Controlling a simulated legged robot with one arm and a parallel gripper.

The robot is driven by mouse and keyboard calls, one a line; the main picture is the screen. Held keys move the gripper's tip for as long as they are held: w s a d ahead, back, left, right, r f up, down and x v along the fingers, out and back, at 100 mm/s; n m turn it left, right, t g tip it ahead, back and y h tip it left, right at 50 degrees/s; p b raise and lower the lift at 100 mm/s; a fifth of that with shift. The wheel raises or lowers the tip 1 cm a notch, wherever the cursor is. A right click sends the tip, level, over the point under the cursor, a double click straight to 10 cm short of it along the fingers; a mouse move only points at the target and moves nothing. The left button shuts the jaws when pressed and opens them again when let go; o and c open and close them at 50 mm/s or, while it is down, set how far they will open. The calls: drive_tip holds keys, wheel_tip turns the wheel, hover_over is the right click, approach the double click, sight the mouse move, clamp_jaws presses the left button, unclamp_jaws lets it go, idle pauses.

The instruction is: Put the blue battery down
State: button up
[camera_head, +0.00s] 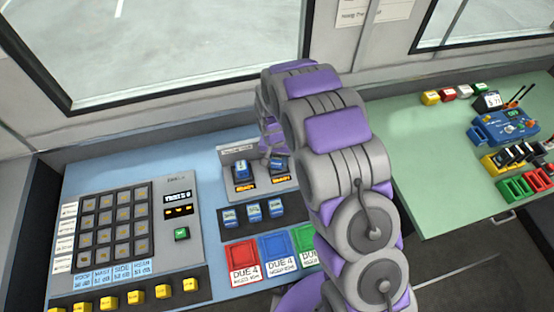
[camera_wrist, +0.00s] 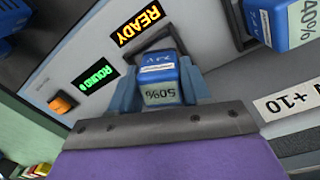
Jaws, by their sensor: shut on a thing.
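My gripper (camera_wrist: 160,92) is shut on a blue battery (camera_wrist: 162,75) marked 50% in the wrist view, with one finger on each side. The battery is at a dark slot beside the orange READY display (camera_wrist: 138,24); I cannot tell whether it is fully seated. In the head view, a dark blue battery (camera_head: 279,164) shows at the right slot of the grey charger, beside my arm, which hides part of the area. Another blue battery (camera_head: 243,171) stands in the left slot. A blue battery marked 40% (camera_wrist: 292,22) is in the wrist view's upper right corner.
Several blue batteries (camera_head: 253,212) stand in a row in front of the charger. Red and blue trays (camera_head: 242,254) marked DUE 4 lie nearer. A keypad panel (camera_head: 118,232) is at left. The green table (camera_head: 420,140) at right holds coloured blocks and a blue device (camera_head: 505,126).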

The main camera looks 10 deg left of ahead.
drive_tip(key=shift+f, duration=0.1)
drive_tip(key=o, duration=1.2)
drive_tip(key=shift+d, duration=0.1)
wheel_tip(320, 180, up, 12)
drive_tip(key=p, duration=0.2)
drive_tip(key=s+d+r, duration=0.5)
drive_tip(key=d+r, duration=0.4)
drive_tip(key=shift+m+g+y, duration=0.3)
drive_tip(key=shift+g, duration=0.5)
drive_tip(key=s+d+r, duration=0.3)
drive_tip(key=s+d, duration=0.2)
drive_tip(key=s, duration=0.4)
drive_tip(key=s+d+r, duration=0.3)
drive_tip(key=s+d, duration=0.2)
drive_tip(key=s, duration=0.4)
drive_tip(key=s+d+r, duration=0.3)
drive_tip(key=s+d, duration=0.2)
drive_tip(key=s, duration=0.5)
drive_tip(key=shift+s+d+r, duration=0.1)
drive_tip(key=shift+d+r, duration=0.05)
drive_tip(key=shift+r, duration=0.1)
